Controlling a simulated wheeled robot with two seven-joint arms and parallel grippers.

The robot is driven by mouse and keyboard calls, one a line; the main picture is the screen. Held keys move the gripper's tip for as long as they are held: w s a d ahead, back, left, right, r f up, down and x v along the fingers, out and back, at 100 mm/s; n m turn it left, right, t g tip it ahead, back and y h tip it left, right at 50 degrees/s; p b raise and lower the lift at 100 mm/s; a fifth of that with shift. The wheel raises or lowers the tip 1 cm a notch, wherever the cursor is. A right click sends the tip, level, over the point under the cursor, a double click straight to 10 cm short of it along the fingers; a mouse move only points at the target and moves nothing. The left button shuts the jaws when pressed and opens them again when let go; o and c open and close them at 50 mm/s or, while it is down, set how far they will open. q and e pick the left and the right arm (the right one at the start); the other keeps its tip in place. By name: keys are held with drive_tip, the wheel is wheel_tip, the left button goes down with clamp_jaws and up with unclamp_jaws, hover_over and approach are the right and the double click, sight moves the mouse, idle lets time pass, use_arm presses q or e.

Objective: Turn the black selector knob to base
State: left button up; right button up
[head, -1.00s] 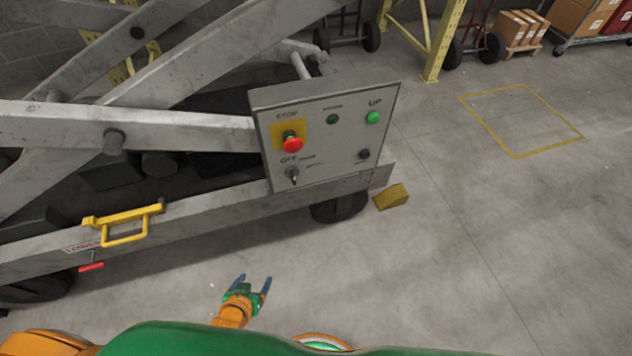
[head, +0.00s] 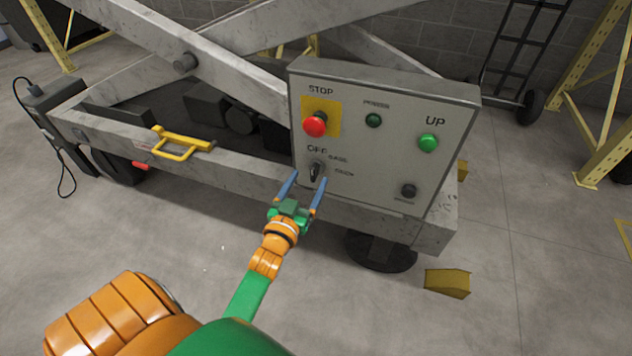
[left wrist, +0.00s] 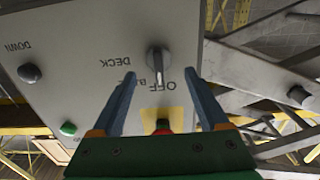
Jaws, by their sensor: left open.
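The black selector knob (head: 317,171) sits low on the left side of the grey control panel (head: 395,185), below the word OFF, with BASE and DECK labels to its right. In the left wrist view, where the panel appears upside down, the knob (left wrist: 156,62) has its white-marked end toward OFF. My left gripper (head: 306,184) is open just in front of the knob in the head view. Its blue fingers (left wrist: 162,77) lie on either side of the knob in the wrist view, with no contact visible. The BASE label is partly hidden there. My right gripper is not in view.
A red stop button (head: 315,125) on a yellow plate is above the knob. A green UP button (head: 428,143) and a black button (head: 408,190) are to the right. A yellow handle (head: 180,143) is on the lift frame. A yellow wedge (head: 447,283) lies on the floor.

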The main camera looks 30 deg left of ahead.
sight(316, 168)
use_arm(q)
drive_tip(key=shift+x, duration=0.85)
drive_tip(key=shift+w, duration=0.45)
clamp_jaws()
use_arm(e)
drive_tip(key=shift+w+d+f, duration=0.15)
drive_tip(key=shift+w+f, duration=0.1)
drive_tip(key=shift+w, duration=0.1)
